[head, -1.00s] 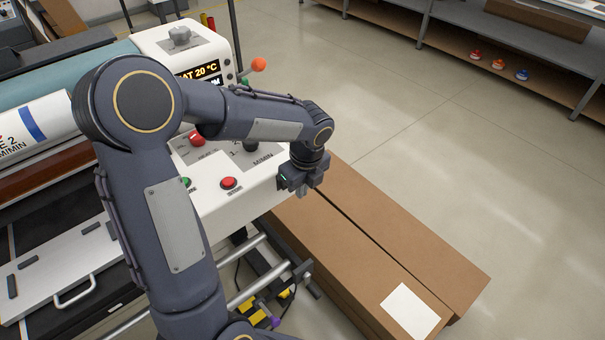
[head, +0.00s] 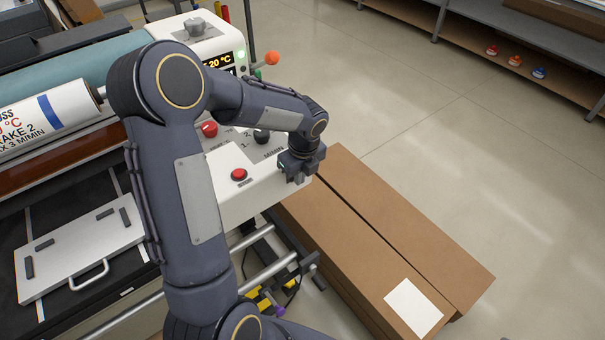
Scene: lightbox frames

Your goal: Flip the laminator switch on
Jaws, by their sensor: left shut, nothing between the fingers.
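The laminator's white control housing (head: 238,200) stands left of centre. It carries a lit display (head: 218,61) reading 20 °C, a red button (head: 239,175) on the front, another red button (head: 209,129) and a black knob (head: 262,136) on top. I cannot pick out a power switch; my arm covers part of the panel. My left gripper (head: 299,178) is shut and empty at the housing's right front corner, pointing down. I cannot tell whether it touches the housing. My right gripper is not in view.
Long brown cardboard boxes (head: 375,240) lie on the floor right of the laminator. Metal rails (head: 265,265) run below the housing. An orange ball-topped lever (head: 272,58) stands behind it. A shelf (head: 470,38) lines the back; open floor (head: 440,130) lies between.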

